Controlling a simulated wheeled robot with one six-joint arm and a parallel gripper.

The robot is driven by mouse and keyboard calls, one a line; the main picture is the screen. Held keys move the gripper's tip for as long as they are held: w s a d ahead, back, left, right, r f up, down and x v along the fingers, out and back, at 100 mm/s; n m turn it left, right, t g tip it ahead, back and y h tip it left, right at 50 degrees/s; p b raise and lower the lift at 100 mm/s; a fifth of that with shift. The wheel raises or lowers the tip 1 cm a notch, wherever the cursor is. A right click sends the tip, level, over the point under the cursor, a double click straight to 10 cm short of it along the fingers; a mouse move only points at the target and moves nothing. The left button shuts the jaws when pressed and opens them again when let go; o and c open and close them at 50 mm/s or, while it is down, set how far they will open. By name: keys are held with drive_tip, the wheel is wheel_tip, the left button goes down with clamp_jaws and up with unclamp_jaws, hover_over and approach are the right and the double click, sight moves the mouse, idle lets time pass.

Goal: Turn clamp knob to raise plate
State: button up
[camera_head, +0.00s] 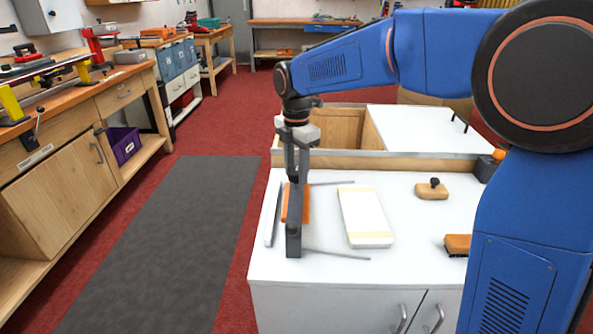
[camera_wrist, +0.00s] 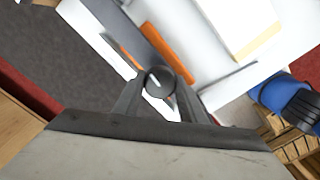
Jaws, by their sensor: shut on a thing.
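My gripper (camera_head: 296,172) points down over the left part of the white bench top. In the wrist view its two fingers (camera_wrist: 160,100) are closed around a dark round clamp knob (camera_wrist: 160,81) with a pale stripe on its top. In the head view the fingers hide the knob. The clamp's dark grey upright (camera_head: 293,235) stands below and in front of the gripper. An orange piece (camera_head: 305,205) is beside it, and it also shows as a bar in the wrist view (camera_wrist: 167,52). I cannot tell the plate's height.
A white block with cream ends (camera_head: 364,213) lies right of the clamp. Thin grey rods (camera_head: 337,254) lie near it. A wooden block with a black knob (camera_head: 432,191) and an orange-backed brush (camera_head: 457,244) are further right. A dark mat (camera_head: 160,240) covers the floor at left.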

sight(297, 170)
drive_tip(key=n, duration=0.6)
drive_tip(key=shift+s+f, duration=0.1)
drive_tip(key=shift+f, duration=0.05)
drive_tip(key=n, duration=0.5)
drive_tip(key=shift+n, duration=0.4)
drive_tip(key=o, duration=1.1)
drive_tip(key=shift+c, duration=0.2)
wheel_tip(297, 170, up, 18)
drive_tip(key=shift+f, duration=0.2)
drive_tip(key=shift+d, duration=0.1)
